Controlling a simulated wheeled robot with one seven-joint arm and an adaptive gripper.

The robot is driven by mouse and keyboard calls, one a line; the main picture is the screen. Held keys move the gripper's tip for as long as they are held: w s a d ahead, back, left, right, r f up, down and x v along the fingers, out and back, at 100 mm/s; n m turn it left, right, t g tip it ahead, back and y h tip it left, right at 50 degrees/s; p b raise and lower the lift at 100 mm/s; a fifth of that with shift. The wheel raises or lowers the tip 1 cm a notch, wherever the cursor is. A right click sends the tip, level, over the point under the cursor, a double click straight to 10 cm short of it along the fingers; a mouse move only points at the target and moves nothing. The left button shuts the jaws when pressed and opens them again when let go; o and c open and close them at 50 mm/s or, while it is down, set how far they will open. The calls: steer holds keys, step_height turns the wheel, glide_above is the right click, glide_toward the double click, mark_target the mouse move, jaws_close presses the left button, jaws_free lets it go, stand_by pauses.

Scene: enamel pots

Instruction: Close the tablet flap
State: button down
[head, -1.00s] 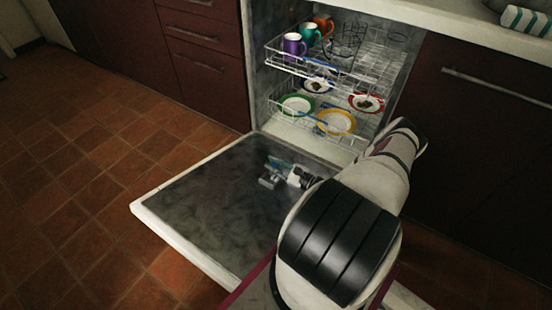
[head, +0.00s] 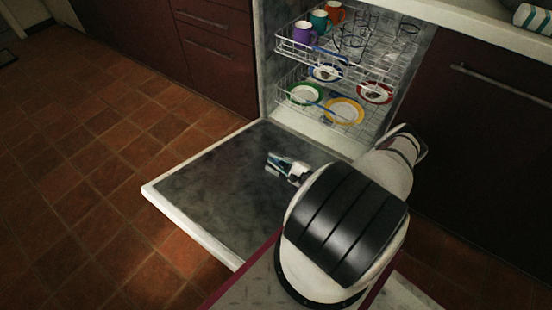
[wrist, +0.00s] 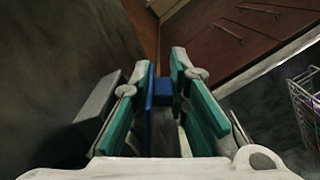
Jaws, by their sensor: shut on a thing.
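The dishwasher door (head: 210,190) lies folded down, its dark inner face up. My gripper (head: 283,165) is low over this face, near its middle. In the wrist view my gripper (wrist: 161,78) has teal-padded fingers closed around a blue part (wrist: 163,92), which I take to be the tablet flap. The flap looks raised from the door face, edge-on between the fingers. A grey block (wrist: 96,112) beside the left finger may be part of the dispenser. In the head view my gripper hides the flap and dispenser.
The upper rack (head: 300,53) holds coloured mugs and glasses. The lower rack (head: 282,99) holds several plates. Both stand inside the dishwasher behind the door. Tiled floor (head: 90,190) is open at the left. Dark cabinets flank the opening.

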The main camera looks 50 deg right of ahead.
steer(key=shift+d, duration=0.15)
steer(key=c, duration=1.6)
jaws_free()
steer(key=s, duration=0.4)
steer(key=s+d, duration=0.1)
steer(key=s, duration=0.7)
steer(key=shift+d, duration=0.3)
